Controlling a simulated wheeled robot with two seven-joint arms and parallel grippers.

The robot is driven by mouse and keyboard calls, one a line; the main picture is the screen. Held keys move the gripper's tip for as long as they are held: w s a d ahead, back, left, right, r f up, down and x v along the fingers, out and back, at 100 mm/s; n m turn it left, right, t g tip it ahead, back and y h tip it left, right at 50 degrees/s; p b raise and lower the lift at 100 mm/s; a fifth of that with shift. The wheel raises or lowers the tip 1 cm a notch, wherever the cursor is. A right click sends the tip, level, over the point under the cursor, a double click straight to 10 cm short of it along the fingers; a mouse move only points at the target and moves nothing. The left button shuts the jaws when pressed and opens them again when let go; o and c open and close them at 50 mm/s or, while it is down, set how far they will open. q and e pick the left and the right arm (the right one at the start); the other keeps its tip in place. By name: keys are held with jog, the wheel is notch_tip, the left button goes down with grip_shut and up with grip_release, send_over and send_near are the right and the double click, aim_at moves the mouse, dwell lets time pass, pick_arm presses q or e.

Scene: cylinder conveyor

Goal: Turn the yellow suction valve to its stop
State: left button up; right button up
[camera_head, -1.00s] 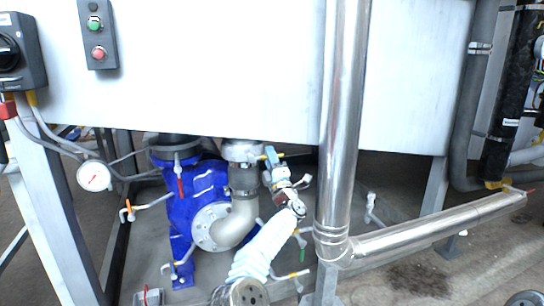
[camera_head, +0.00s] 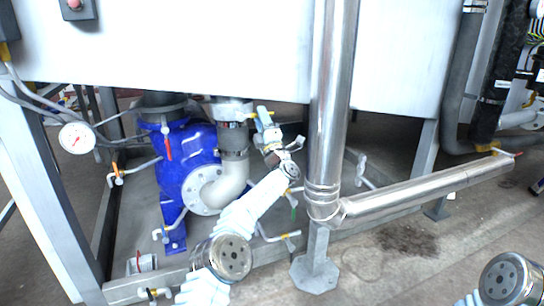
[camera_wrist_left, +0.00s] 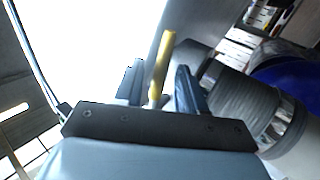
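The yellow suction valve handle (camera_wrist_left: 162,62) stands upright between the two dark fingers of my left gripper (camera_wrist_left: 160,88) in the left wrist view. A gap shows on each side of it, so the gripper is open around it. In the head view my left gripper (camera_head: 263,122) is beside the pipe stub above the grey elbow. Only small yellow bits of the handle (camera_head: 254,115) show there, the rest hidden by the gripper. A link of my right arm shows at the bottom right, but its gripper is out of the picture.
A blue pump (camera_head: 185,150) with a grey elbow pipe (camera_head: 233,178) stands left of my left arm. A shiny vertical pipe (camera_head: 330,110) is close on the right. The white tank (camera_head: 210,50) hangs above. A gauge (camera_head: 77,137) is at the left.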

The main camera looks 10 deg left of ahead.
pick_arm(q)
jog(key=b+v, duration=0.3)
jog(key=v, duration=0.9)
pick_arm(e)
notch_tip(320, 180, down, 5)
jog(key=shift+r, duration=0.15)
pick_arm(q)
jog(key=shift+s+r, duration=0.1)
